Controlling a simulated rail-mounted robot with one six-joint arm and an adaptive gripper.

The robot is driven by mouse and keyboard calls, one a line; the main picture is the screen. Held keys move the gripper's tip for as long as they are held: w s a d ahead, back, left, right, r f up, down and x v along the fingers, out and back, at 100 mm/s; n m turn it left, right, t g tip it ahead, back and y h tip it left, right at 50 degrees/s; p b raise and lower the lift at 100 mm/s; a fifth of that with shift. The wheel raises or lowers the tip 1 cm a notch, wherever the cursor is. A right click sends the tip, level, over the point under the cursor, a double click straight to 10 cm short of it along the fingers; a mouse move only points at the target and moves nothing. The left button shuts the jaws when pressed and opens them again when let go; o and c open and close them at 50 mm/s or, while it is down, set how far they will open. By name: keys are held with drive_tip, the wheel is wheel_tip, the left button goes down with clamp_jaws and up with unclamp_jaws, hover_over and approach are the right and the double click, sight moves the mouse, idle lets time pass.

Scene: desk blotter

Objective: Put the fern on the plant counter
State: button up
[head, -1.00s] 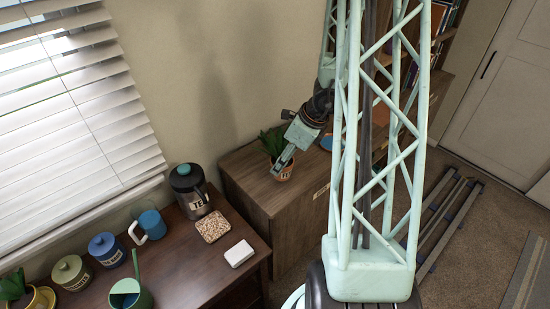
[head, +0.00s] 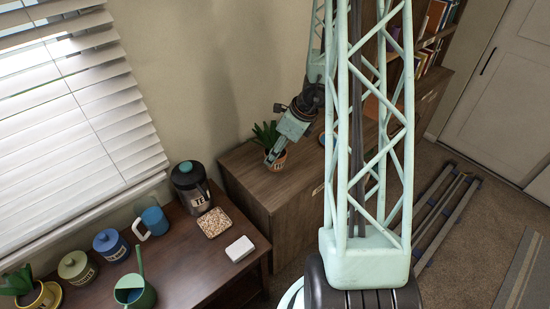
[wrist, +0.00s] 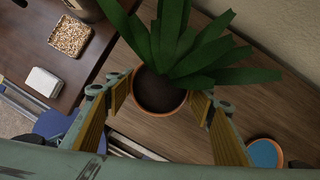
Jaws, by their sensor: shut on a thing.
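A green leafy plant, which I take for the fern (head: 266,133), stands upright in a terracotta pot (head: 277,160) with a label, at the left end of the brown wooden cabinet (head: 262,188). My gripper (head: 273,157) comes down from the upper right and is shut on the pot. In the wrist view the fern (wrist: 185,45) spreads away from my gripper (wrist: 163,102), and the fingers sit on both sides of the pot rim (wrist: 150,110). I cannot tell whether the pot touches the cabinet top. No sign I can read names the plant counter.
A blue-topped pot (wrist: 264,154) stands near the gripper.

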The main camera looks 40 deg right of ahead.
drive_tip(key=shift+w+f, duration=0.15)
drive_tip(key=shift+w, duration=0.25)
drive_tip(key=shift+f+b, duration=1)
drive_tip(key=shift+f, duration=0.65)
drive_tip(key=shift+f, duration=0.2)
drive_tip(key=o, duration=1.1)
drive_tip(key=shift+r, duration=0.25)
drive_tip(key=shift+s+d+r, duration=0.1)
drive_tip(key=shift+d+r, duration=0.05)
drive_tip(key=shift+r, duration=0.2)
drive_tip(key=shift+p+v, duration=2.25)
drive_tip(key=shift+v, duration=3.35)
